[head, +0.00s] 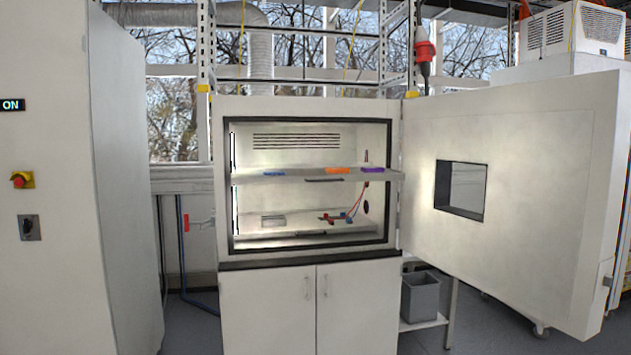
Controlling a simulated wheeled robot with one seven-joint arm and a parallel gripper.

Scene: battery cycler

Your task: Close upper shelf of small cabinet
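The small cabinet (310,107) stands in the middle of the head view with its front open. Its upper shelf (255,181) is pulled forward: its right end overlaps the dark front frame and sticks out toward the door side. A dark handle (324,180) is at the middle of the shelf's front edge. Blue, orange and purple items lie on the shelf. The lower shelf (300,228) sits inside the cabinet. It bears a small grey block and clips with red and blue leads. My gripper is not in view.
The thick cabinet door (535,150), with a small window, stands wide open at the right. A tall grey cabinet (50,150) with an ON display fills the left. A closed base cupboard (265,310) is below. A grey bin (420,297) stands at lower right.

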